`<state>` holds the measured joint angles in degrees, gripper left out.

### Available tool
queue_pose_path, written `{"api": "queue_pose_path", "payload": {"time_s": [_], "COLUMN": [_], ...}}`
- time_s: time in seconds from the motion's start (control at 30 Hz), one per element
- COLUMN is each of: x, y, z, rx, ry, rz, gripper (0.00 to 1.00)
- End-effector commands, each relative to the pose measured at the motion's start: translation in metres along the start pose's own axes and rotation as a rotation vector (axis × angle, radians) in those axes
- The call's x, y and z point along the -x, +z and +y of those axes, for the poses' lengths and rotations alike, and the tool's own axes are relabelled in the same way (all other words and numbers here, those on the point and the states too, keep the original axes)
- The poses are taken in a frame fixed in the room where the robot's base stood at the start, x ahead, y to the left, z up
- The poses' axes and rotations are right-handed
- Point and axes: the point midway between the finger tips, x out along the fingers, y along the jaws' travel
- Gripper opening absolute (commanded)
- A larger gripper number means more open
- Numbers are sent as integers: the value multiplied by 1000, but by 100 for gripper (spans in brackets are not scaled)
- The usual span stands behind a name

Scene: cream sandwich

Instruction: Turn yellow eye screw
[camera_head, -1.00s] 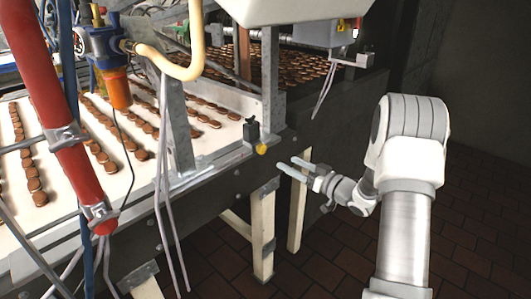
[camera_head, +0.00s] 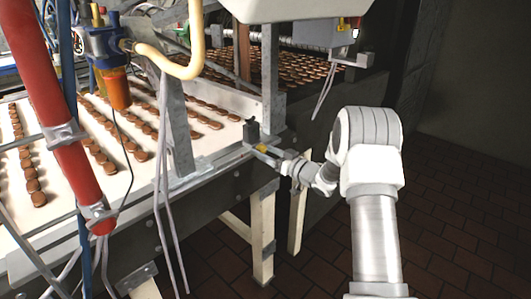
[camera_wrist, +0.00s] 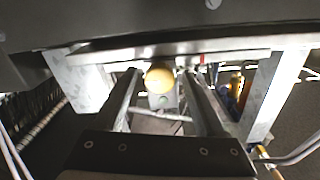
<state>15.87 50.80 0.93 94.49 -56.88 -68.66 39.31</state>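The yellow eye screw (camera_head: 262,148) sits on the side edge of the conveyor frame, just below a small dark block (camera_head: 251,131). In the wrist view it looks like a round yellow knob (camera_wrist: 160,77) between the two finger ends. My gripper (camera_head: 261,154) is at the screw in the head view, its fingers pointing at the frame. In the wrist view my gripper (camera_wrist: 161,75) is open, with a narrow gap between each finger and the knob. I cannot tell how far the fingertips reach past the knob.
The conveyor (camera_head: 115,185) carries rows of brown biscuits. A grey upright post (camera_head: 271,80) stands behind the screw. A red pipe (camera_head: 62,120) and hanging cables are at the left. The tiled floor (camera_head: 455,220) at the right is clear.

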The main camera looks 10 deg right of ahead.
Motion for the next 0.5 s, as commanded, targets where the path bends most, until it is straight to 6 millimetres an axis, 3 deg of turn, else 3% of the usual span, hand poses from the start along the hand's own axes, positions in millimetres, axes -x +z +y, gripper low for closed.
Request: {"api": "queue_pose_path", "payload": {"time_s": [0.03, 0.37, 0.5], "x": [0, 0, 0], "y": [0, 0, 0], "z": [0, 0, 0], "rx": [0, 0, 1], "ry": [0, 0, 0], "rz": [0, 0, 0], "gripper": [62, 2, 0]}}
